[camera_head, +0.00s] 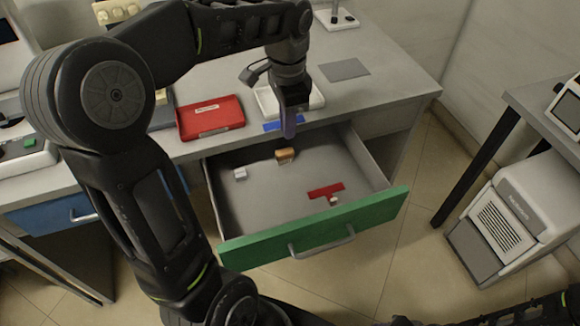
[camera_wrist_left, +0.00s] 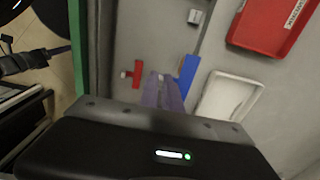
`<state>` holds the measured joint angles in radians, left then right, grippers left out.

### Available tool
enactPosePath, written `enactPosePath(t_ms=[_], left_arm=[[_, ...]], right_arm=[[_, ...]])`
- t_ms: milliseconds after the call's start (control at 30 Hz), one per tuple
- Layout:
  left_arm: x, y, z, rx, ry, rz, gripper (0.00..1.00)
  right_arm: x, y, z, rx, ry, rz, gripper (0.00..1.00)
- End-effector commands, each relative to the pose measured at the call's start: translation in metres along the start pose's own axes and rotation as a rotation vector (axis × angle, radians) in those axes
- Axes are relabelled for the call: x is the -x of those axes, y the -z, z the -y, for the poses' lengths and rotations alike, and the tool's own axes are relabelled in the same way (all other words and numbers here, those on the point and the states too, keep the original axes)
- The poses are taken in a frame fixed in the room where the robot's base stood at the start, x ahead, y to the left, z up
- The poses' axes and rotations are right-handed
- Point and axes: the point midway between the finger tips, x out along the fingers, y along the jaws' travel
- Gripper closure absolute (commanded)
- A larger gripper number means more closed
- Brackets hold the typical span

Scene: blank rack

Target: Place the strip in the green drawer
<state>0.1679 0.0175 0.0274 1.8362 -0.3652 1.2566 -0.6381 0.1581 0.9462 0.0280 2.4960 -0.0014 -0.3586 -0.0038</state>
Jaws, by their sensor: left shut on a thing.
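The green drawer (camera_head: 315,232) is pulled open below the desk; its green front also shows in the left wrist view (camera_wrist_left: 77,45). My left gripper (camera_head: 289,122) points down over the drawer's back end, close to the desk edge. Inside the drawer are a red piece (camera_head: 326,190) with a small white part, an orange-brown block (camera_head: 285,155) and a small white block (camera_head: 240,173). Dark parts of my right arm show at the wrist view's left; its jaws are unclear.
A red tray (camera_head: 211,118), a white tray (camera_head: 265,103) and a grey mat (camera_head: 344,69) lie on the desk. The drawer's middle floor is clear.

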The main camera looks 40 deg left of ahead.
Motion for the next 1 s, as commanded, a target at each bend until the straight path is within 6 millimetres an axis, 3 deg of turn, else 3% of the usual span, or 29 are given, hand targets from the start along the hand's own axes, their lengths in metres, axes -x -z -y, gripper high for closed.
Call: enactPosePath(t_ms=[267, 700, 833, 1000], left_arm=[[-0.017, 0.000, 0.000, -0.001, -0.002, 0.003, 1.00], [-0.122, -0.001, -0.001, -0.001, -0.003, 0.003, 1.00], [-0.134, 0.000, 0.000, -0.001, -0.001, 0.001, 1.00], [-0.136, 0.000, 0.000, -0.001, 0.001, 0.001, 1.00]], right_arm=[[-0.003, 0.000, -0.001, -0.001, 0.000, 0.000, 0.64], [-0.016, 0.000, -0.007, -0.001, 0.000, -0.001, 0.64], [-0.017, 0.000, -0.007, -0.001, 0.000, -0.001, 0.64], [-0.017, 0.000, -0.007, -0.001, 0.000, -0.001, 0.64]])
